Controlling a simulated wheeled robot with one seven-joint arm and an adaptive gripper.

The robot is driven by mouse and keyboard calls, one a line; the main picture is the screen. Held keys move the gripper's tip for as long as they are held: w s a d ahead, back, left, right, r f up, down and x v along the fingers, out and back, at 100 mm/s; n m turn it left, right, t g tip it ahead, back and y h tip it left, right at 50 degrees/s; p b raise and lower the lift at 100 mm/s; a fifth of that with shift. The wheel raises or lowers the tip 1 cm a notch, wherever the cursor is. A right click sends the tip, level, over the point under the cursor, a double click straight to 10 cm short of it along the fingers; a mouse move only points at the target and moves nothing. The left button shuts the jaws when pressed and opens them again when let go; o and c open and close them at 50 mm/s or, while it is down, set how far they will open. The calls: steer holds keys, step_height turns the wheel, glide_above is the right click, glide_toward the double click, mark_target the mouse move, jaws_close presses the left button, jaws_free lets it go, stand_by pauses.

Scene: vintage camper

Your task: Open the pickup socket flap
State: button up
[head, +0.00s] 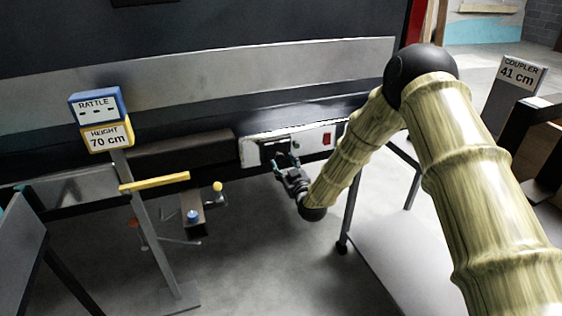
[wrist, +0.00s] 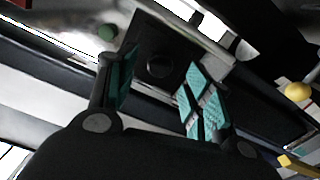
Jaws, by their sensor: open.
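The pickup socket (head: 268,153) is a black square unit on the white panel low on the dark vehicle body. In the wrist view the black socket unit (wrist: 160,66) shows a round dark feature at its middle. I cannot tell the flap's edge or angle from the dark surface around it. My gripper (head: 287,163) is right at the socket in the head view and partly covers it. In the wrist view my gripper (wrist: 160,72) is open, its teal-padded fingers on either side of the socket's front. Nothing shows between the pads, and contact is unclear.
The white panel (head: 312,138) also carries a green button (head: 296,146) and a red switch (head: 327,139). A post with a yellow bar (head: 154,182) and signs stands left. A yellow ball (head: 217,186) and blue knob (head: 193,216) sit low between.

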mark_target(281, 158)
steer(key=shift+x, duration=1.9)
jaws_close()
